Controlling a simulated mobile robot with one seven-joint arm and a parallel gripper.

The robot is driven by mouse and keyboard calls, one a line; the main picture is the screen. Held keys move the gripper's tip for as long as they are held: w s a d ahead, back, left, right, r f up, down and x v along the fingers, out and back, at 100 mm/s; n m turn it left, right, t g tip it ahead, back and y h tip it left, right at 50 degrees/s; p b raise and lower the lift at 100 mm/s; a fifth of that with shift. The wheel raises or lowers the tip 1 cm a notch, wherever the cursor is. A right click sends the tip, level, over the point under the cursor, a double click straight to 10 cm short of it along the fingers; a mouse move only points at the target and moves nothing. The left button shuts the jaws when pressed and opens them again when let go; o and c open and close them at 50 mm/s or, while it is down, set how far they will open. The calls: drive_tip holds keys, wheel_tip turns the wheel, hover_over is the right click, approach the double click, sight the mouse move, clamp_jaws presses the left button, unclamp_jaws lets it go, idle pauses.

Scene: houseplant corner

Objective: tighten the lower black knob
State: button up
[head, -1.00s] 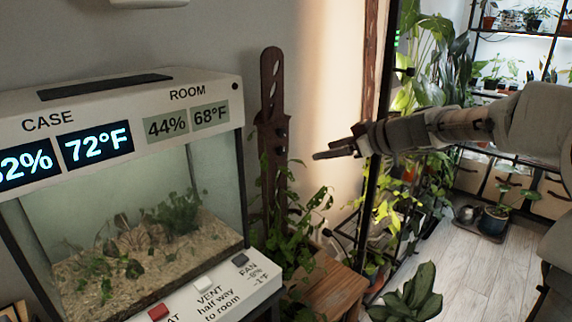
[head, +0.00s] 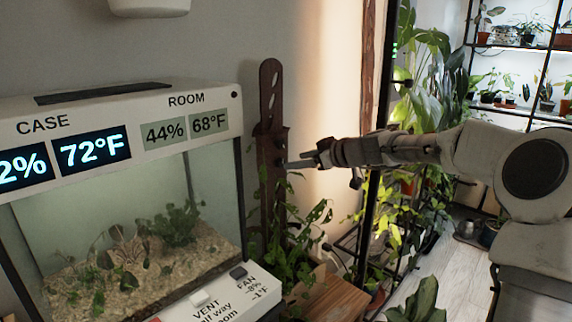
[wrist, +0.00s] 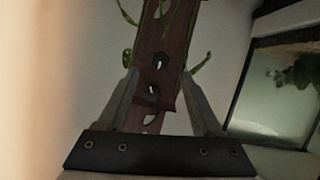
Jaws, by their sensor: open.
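A brown slotted stake stands beside the glass case, with a narrower slotted piece (head: 270,85) rising from its top. Two small black knobs sit on its side, the upper knob (head: 283,143) above the lower black knob (head: 280,162). My gripper (head: 292,163) is open, its fingertips close to the lower knob from the right. The wrist view looks inverted: the lower knob (wrist: 157,62) shows above the upper knob (wrist: 152,92), between the two open fingers (wrist: 159,74). I cannot tell whether a finger touches it.
The glass case (head: 120,185) with its displays stands left of the stake. A climbing plant (head: 295,240) grows around the stake's lower part. A black upright (head: 372,215) and leafy plants (head: 420,85) stand behind my arm.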

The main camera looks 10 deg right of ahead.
sight(283, 163)
drive_tip(key=shift+x, duration=2.9)
clamp_jaws()
